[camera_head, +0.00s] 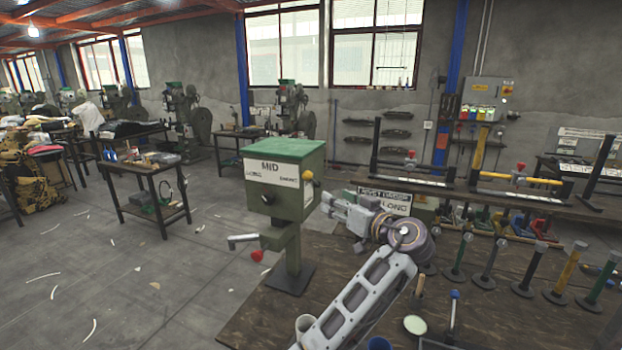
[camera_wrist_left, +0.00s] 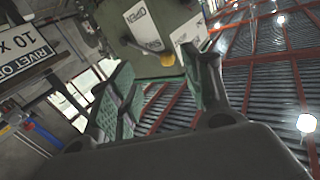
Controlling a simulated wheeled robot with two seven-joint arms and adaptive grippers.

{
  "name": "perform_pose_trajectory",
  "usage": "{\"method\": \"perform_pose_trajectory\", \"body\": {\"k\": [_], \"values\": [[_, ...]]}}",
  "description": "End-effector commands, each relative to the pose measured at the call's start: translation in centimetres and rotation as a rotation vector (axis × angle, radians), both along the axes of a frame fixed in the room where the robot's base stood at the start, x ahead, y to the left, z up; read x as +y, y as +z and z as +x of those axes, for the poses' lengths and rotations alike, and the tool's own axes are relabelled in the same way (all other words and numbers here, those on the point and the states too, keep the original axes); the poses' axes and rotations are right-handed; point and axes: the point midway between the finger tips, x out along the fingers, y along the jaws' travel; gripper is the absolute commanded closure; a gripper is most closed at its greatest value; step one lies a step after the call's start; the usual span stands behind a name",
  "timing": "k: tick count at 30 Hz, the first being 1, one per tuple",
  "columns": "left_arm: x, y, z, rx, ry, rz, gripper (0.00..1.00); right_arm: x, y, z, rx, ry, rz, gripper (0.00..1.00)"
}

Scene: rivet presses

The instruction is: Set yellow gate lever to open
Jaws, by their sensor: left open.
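A green press head (camera_head: 285,165) marked MID stands on a post at the bench's left end. The yellow knob of the gate lever (camera_head: 307,175) sticks out at its right edge. My left gripper (camera_head: 328,204) is open, just right of and below the knob in the head view. Whether a finger touches the knob I cannot tell. My right gripper is not in view.
A crank with a red knob (camera_head: 257,255) hangs below the press head. Several upright levers, including a yellow one (camera_head: 568,265), stand on the bench at right. A white sign (camera_head: 384,201) is behind my wrist. Floor left of the press is open.

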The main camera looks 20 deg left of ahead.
Motion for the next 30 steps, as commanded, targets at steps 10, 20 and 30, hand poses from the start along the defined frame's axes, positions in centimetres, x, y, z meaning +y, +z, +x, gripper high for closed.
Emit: {"method": "perform_pose_trajectory", "body": {"k": [10,20,30], "values": [[-0.6,2.5,-0.2,-0.063,0.022,0.020,0.51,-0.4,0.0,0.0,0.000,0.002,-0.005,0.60],[-0.3,2.5,0.0,-0.062,0.022,0.019,0.51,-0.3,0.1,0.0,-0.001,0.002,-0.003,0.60],[1.9,2.7,1.5,-0.061,0.024,0.020,0.51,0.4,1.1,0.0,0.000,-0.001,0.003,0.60]]}}
